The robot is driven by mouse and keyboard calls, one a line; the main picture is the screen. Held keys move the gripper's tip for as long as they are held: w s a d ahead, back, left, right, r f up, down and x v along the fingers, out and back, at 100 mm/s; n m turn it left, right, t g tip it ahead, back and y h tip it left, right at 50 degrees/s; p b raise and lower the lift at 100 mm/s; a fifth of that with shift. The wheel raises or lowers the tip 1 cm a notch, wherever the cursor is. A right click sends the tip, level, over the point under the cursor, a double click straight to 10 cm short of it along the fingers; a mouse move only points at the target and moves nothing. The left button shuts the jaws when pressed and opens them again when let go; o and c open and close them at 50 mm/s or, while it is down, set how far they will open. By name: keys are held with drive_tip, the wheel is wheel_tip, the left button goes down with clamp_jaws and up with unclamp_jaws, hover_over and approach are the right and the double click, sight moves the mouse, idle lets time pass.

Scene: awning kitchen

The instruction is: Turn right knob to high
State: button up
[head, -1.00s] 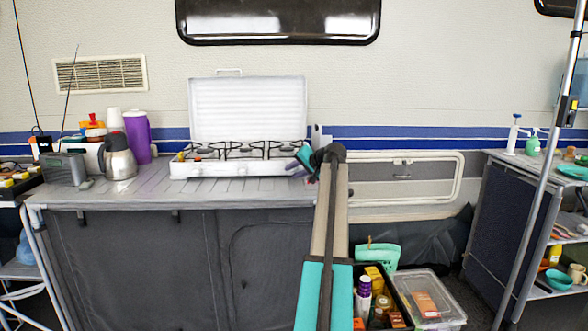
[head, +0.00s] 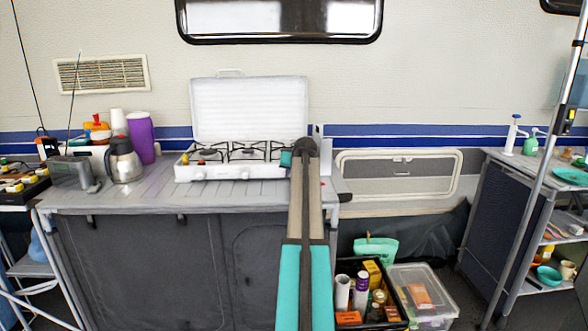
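The white camping stove (head: 231,171) stands on the grey counter with its ridged lid (head: 249,109) raised behind black pan supports. Its front shows small knobs, a left one (head: 199,176) and a middle one (head: 242,171). No right knob can be made out; the stove's right end is partly behind my arm. My gripper (head: 285,159) is at the stove's right end; only a small teal part shows left of the arm's joint. Its fingers are hidden, so I cannot tell whether it is open or touches a knob.
A steel kettle (head: 123,161) and a purple jug (head: 141,138) stand left of the stove on the counter (head: 150,196). The counter between them and the stove is clear. A crate of groceries (head: 343,268) and a clear box (head: 445,305) sit low at right.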

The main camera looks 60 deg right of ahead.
drive_tip(key=shift+w+a+r+g+h+p, duration=0.15)
drive_tip(key=shift+g+h+p, duration=0.15)
drive_tip(key=shift+g+p, duration=0.15)
drive_tip(key=shift+n, duration=0.3)
drive_tip(key=o, duration=0.8)
drive_tip(key=shift+c, duration=0.2)
drive_tip(key=p+v, duration=0.1)
drive_tip(key=v, duration=1.2)
drive_tip(key=shift+a+r, duration=0.2)
drive_tip(key=shift+a, duration=0.05)
